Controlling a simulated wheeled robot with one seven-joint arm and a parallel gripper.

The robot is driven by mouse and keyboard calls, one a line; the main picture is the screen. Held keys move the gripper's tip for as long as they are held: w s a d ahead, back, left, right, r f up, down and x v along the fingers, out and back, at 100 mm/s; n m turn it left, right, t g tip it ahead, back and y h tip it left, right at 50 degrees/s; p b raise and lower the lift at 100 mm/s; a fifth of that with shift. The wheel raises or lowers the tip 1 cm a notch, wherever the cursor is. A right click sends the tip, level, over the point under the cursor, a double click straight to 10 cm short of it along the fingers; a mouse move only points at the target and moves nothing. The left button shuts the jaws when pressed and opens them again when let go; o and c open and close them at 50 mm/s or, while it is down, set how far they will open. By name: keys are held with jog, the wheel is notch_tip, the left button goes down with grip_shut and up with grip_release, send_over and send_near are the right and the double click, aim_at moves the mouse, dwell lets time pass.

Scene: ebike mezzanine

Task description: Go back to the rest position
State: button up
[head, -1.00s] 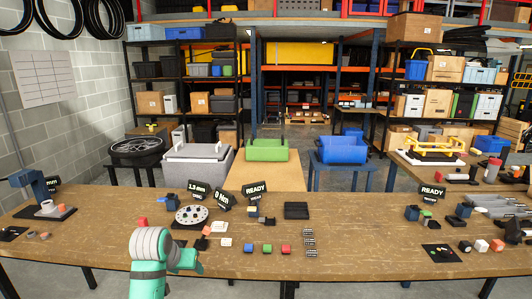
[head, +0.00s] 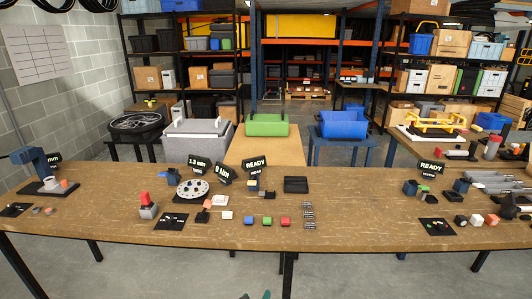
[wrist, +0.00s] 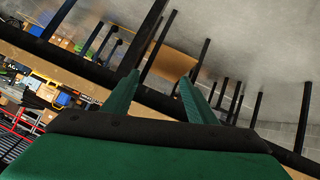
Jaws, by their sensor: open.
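My gripper shows in the wrist view (wrist: 158,92) with its two green fingers apart and nothing between them. Past the fingers that view shows the grey floor, dark table legs and shelves, all strongly tilted. In the head view only a small green tip of my arm shows at the bottom edge, in front of the workbench (head: 130,232).
The workbench holds a red-topped grey block (head: 147,206), a round dial plate (head: 193,188), small coloured cubes (head: 267,221) and a black tray (head: 296,185).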

jog(key=s+d+f+n+t+y, duration=0.1)
jog(key=s+d+f, duration=0.2)
jog(key=s, duration=0.9)
jog(key=s+d+f+t+y, duration=0.15)
jog(key=s+f, duration=0.25)
jog(key=s, duration=0.7)
jog(key=s+r+m+t, duration=0.1)
jog(key=s+r, duration=0.5)
jog(key=s, duration=0.5)
jog(key=s+r+m+t, duration=0.1)
jog(key=s+r, duration=0.5)
jog(key=s, duration=0.4)
jog(key=shift+s+a+r+m, duration=0.3)
jog(key=shift+s+a+m, duration=0.05)
jog(key=shift+m, duration=0.05)
jog(key=shift+a, duration=0.15)
